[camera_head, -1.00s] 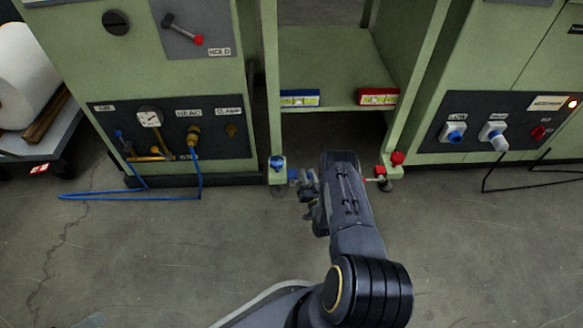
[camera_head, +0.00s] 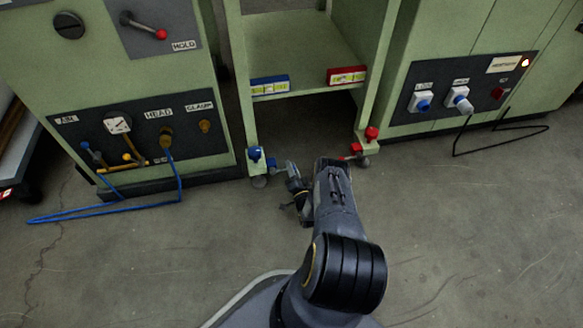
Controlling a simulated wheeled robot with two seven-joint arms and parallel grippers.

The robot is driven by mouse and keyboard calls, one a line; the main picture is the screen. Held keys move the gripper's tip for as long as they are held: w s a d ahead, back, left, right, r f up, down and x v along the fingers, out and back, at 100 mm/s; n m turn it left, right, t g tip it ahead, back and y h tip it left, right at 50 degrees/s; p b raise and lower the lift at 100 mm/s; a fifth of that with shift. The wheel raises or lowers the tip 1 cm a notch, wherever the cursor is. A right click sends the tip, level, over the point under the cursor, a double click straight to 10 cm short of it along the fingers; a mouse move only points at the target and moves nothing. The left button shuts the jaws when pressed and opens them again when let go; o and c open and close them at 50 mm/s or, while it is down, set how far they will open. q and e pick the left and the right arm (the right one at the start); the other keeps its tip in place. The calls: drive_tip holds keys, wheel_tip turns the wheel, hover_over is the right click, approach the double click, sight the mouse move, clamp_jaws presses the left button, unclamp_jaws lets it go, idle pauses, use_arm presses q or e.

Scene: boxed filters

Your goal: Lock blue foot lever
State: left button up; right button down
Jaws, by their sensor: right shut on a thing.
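The blue foot lever (camera_head: 271,162) is at the lower left foot of the green rack, beside a blue knob (camera_head: 255,154). My right gripper (camera_head: 292,180) is low by the floor, just right of this foot. Its jaws are shut on the blue foot lever, though the contact is small and partly hidden by the fingers. A red foot lever (camera_head: 354,149) and red knob (camera_head: 371,133) are on the right foot, beyond my right wrist. My left gripper is out of view.
The green rack (camera_head: 245,110) carries a blue-labelled box (camera_head: 270,86) and a red-labelled box (camera_head: 346,75) on its shelf. Green machine cabinets flank it. A blue hose (camera_head: 110,208) lies on the floor at left. A black cable (camera_head: 500,126) lies at right. The front floor is clear.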

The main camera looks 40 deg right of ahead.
drive_tip(key=shift+a+f, duration=0.1)
drive_tip(key=shift+f, duration=0.1)
drive_tip(key=c, duration=1.4)
unclamp_jaws()
drive_tip(key=shift+o, duration=0.7)
drive_tip(key=shift+s+a, duration=0.15)
drive_tip(key=shift+s, duration=0.2)
drive_tip(key=p+v, duration=0.2)
drive_tip(key=v, duration=0.5)
drive_tip(key=shift+s+f, duration=0.1)
